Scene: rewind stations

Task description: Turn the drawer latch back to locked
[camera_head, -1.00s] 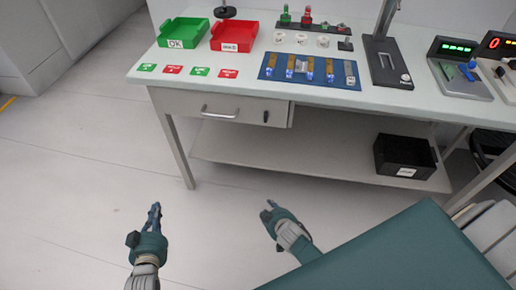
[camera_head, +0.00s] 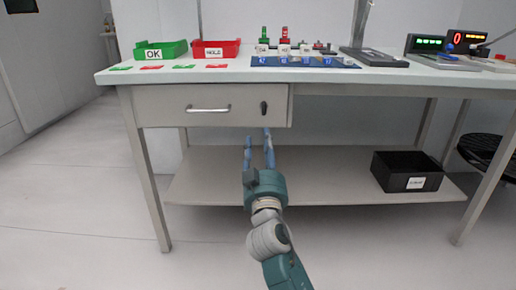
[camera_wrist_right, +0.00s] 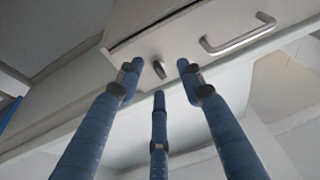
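The drawer (camera_head: 170,112) under the worktop looks closed and has a metal handle (camera_head: 208,109). The dark latch (camera_head: 264,107) is at the right of the drawer front and looks roughly upright. My right gripper (camera_head: 258,139) is below the latch in the head view, with its fingers pointing up and forward. In the right wrist view its blue fingers (camera_wrist_right: 157,74) are spread with nothing between them. There the latch (camera_wrist_right: 160,69) appears between the fingertips, apart from them. The handle (camera_wrist_right: 240,38) is to the right in that view. My left gripper is out of view.
The worktop (camera_head: 105,76) carries a green tray (camera_head: 162,51), a red tray (camera_head: 216,49) and a blue fixture (camera_head: 300,63) above the drawer. A lower shelf (camera_head: 215,190) holds a black bin (camera_head: 405,172) at the right. The floor in front is clear.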

